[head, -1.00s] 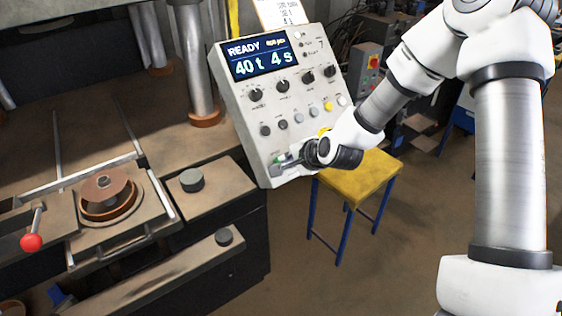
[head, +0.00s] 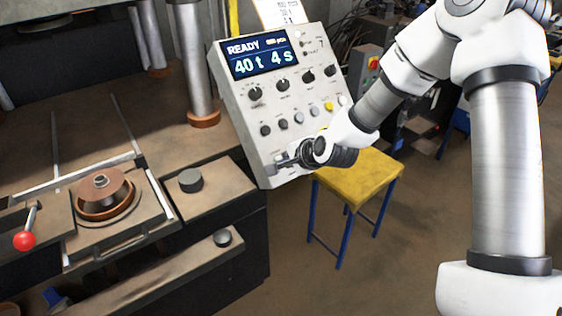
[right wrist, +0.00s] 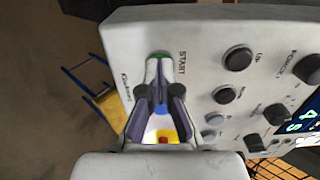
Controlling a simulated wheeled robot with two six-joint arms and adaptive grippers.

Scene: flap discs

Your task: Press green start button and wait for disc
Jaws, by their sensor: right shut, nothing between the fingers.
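The control console (head: 235,120) has a lit screen (head: 259,56) reading READY, 40 t, 4 s. My right gripper (head: 278,164) is shut and empty, its tips at the lower left corner of the console face. In the right wrist view, the green start button (right wrist: 158,54) shows as a green rim beside the START label, right at the tips of my right gripper (right wrist: 158,66). The tips cover most of it; I cannot tell whether it is pressed in. A brown disc stack (head: 103,188) sits in the round mould of the press at left. My left gripper is out of view.
A yellow stool (head: 360,178) with blue legs stands right below the console. A red-knobbed lever (head: 24,240) is at the press's front left. Dark knobs and several small buttons fill the console face near my gripper. The floor at the lower middle is clear.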

